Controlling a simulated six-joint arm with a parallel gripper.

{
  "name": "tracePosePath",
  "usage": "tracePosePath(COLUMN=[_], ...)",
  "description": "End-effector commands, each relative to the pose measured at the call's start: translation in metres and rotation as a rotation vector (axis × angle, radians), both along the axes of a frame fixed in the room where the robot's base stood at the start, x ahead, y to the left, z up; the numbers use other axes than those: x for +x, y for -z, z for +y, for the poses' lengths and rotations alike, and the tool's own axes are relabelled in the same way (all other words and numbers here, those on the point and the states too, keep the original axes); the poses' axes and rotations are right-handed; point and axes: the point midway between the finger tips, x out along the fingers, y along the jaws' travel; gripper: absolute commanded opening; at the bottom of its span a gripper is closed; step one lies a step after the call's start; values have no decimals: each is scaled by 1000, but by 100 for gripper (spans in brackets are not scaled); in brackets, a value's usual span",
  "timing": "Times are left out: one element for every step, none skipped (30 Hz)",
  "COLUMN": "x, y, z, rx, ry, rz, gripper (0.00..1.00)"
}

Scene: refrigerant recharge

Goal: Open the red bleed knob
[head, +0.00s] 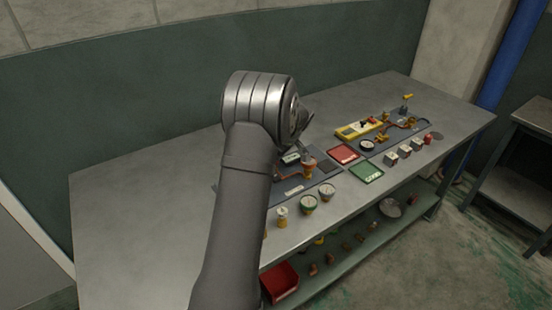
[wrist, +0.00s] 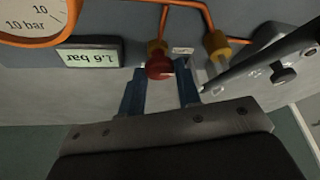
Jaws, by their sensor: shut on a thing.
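The red bleed knob (wrist: 158,66) shows in the wrist view, in front of a brass fitting on a copper pipe. My gripper (wrist: 161,74) has its two blue fingers on either side of the knob and is shut on it. In the head view my arm hides the knob and most of my gripper; only a dark part shows past the wrist. How far the knob is turned cannot be told.
A dial gauge (wrist: 38,18) and a small bar display (wrist: 90,56), upside down, are beside the knob. A second brass fitting (wrist: 217,45) is close on the right. The bench (head: 135,200) also holds a red tray (head: 342,153) and a green tray (head: 366,172).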

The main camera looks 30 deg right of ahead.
Motion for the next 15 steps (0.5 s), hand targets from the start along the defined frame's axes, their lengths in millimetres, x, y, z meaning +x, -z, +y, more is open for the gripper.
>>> tracePosePath(x=[-2, -2, -2, -2, -2, -2, -2, -2, -2, -2, -2, -2, -2, -1, -1], y=[2, 2, 2, 2, 2, 2, 2, 2, 2, 2, 2, 2, 2, 2, 1], z=[0, 0, 0, 0, 0, 0, 0, 0, 0, 0, 0, 0, 0, 0, 0], rx=[3, 2, 2, 2, 2, 2, 2, 2, 2, 2, 2, 2, 2, 2, 1], ry=[-3, -4, -4, -4, -4, -4, -4, -4, -4, -4, -3, -2, -2, -2, -2], rz=[4, 4, 4, 4, 4, 4, 4, 4, 4, 4, 5, 4, 4, 4, 4], gripper=[8, 8, 8, 8, 8, 8, 8, 8, 8, 8, 32, 40, 46, 52, 52])
